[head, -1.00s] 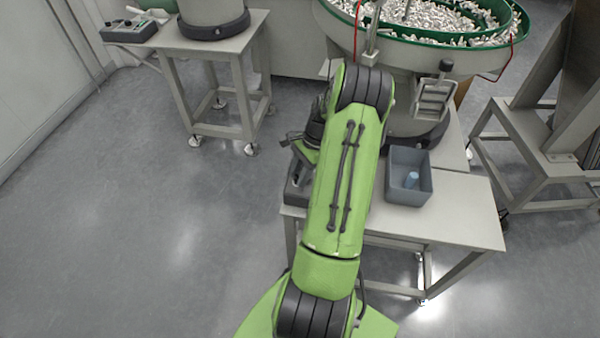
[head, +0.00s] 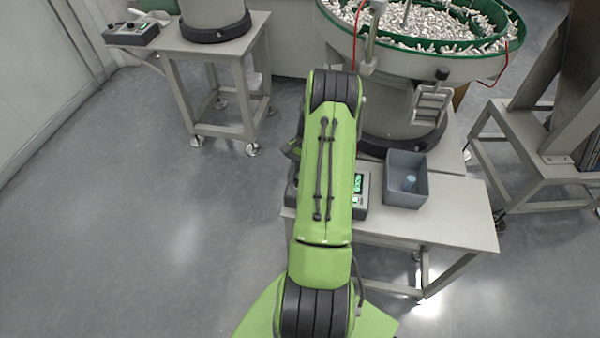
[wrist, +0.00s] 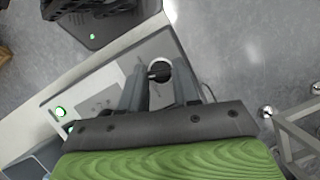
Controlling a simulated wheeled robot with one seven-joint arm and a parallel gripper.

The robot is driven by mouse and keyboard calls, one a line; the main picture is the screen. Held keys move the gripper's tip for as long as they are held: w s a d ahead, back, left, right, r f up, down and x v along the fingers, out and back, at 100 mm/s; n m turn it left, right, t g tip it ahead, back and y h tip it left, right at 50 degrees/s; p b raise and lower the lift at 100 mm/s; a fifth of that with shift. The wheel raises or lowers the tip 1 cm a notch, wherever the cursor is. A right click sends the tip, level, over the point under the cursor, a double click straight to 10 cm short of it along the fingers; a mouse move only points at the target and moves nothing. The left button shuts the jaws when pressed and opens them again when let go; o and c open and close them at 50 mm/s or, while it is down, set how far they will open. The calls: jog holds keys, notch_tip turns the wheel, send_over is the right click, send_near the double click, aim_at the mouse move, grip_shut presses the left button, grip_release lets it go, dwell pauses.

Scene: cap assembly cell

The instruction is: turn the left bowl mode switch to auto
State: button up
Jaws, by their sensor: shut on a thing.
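In the wrist view, a black switch knob (wrist: 158,72) sits on a round white dial at one end of a grey control box (wrist: 100,88). My gripper (wrist: 161,84) has its two grey fingers on either side of the knob and is shut on it. The fingers hide part of the dial, and I cannot read the switch position. In the head view, the control box (head: 361,192) stands on the near table, with a lit green display. My green arm covers most of the box, and the switch and fingertips are hidden there.
A blue-grey bin (head: 407,192) with a light blue piece stands right of the box on the near table (head: 455,215). A large green-rimmed bowl (head: 440,60) of white parts is behind. Another control box (head: 132,33) is on the back-left table. Floor at left is clear.

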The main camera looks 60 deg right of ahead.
jog(key=n+g, duration=0.1)
jog(key=n, duration=0.2)
jog(key=n+g+h+p, duration=0.1)
jog(key=n, duration=0.2)
jog(key=shift+w+n, duration=0.2)
jog(key=shift+n, duration=0.1)
jog(key=n+h, duration=0.1)
jog(key=n, duration=0.2)
jog(key=n+g+h, duration=0.1)
jog(key=n, duration=0.2)
jog(key=shift+w+a+g+p, duration=0.1)
jog(key=shift+a+g+p, duration=0.05)
jog(key=shift+g+p, duration=0.2)
jog(key=o, duration=1.1)
jog(key=shift+c, duration=0.2)
jog(key=p+v, duration=0.3)
jog(key=v, duration=1.2)
jog(key=shift+w+r+p, duration=0.2)
jog(key=shift+r+p, duration=0.15)
jog(key=shift+p, duration=0.05)
